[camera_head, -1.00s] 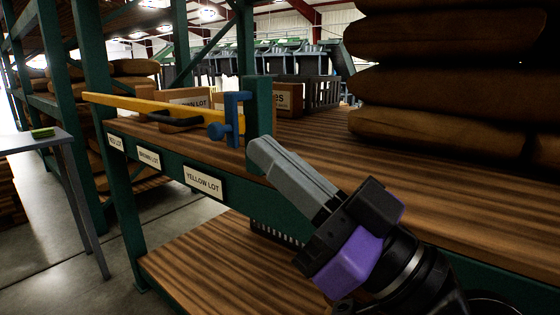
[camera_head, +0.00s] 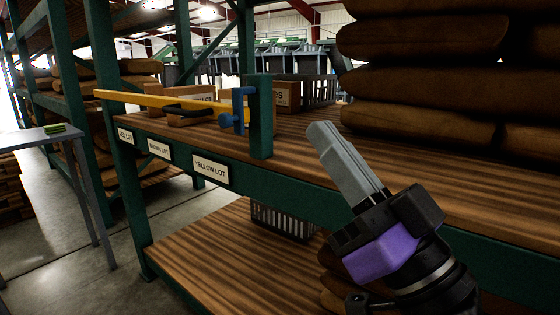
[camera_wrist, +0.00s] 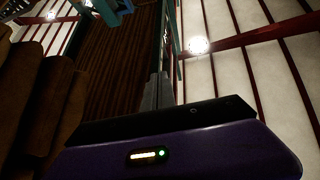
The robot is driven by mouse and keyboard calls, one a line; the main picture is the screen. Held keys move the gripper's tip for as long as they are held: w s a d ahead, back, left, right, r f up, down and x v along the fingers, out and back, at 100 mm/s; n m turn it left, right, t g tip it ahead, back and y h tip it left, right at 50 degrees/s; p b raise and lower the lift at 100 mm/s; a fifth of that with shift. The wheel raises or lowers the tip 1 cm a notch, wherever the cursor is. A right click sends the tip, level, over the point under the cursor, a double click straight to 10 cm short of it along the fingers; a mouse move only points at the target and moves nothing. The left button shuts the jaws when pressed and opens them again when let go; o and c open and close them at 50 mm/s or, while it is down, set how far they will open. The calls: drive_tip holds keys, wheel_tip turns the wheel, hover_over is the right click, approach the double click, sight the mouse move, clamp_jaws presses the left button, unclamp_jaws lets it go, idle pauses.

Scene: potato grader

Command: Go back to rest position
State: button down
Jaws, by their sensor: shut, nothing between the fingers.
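My gripper (camera_head: 325,135) is in front of the shelf's upper board in the head view, its grey fingers closed together and empty, pointing up and to the left. In the wrist view the shut fingers (camera_wrist: 157,85) point away past the dark wooden board. The fingers are right of the green post with the blue clamp (camera_head: 240,110) and appear clear of both. My purple and black wrist hangs over the shelf's front edge.
Stacked brown sacks (camera_head: 420,90) stand on the shelf at right. A yellow bar (camera_head: 150,99) crosses the shelf at left, near cardboard boxes (camera_head: 287,96). The YELLOW LOT label (camera_head: 210,169) is on the green front beam. A dark crate (camera_head: 284,220) sits below. Floor is open at left.

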drive_tip(key=s+d+f+m+t+h, duration=0.1)
drive_tip(key=s+d+f+m+h, duration=0.15)
drive_tip(key=d+f+h, duration=0.4)
drive_tip(key=s+d+f+m+t+h, duration=0.1)
drive_tip(key=f+m+h, duration=0.25)
drive_tip(key=f, duration=0.55)
drive_tip(key=s+d+f+m+t+h, duration=0.1)
drive_tip(key=s+d+f+m+h, duration=0.1)
drive_tip(key=d+f+m+h, duration=0.4)
drive_tip(key=s+d+f+n+g, duration=0.1)
drive_tip(key=s+f+n+g, duration=0.25)
drive_tip(key=s+f, duration=0.8)
drive_tip(key=s+f+n+g, duration=0.2)
drive_tip(key=s+f+g, duration=0.3)
drive_tip(key=s+f, duration=0.7)
wheel_tip(320, 180, up, 29)
drive_tip(key=s+p, duration=0.2)
drive_tip(key=p, duration=2.4)
drive_tip(key=shift+r+p, duration=0.2)
drive_tip(key=shift+p, duration=0.15)
drive_tip(key=shift+s, duration=0.1)
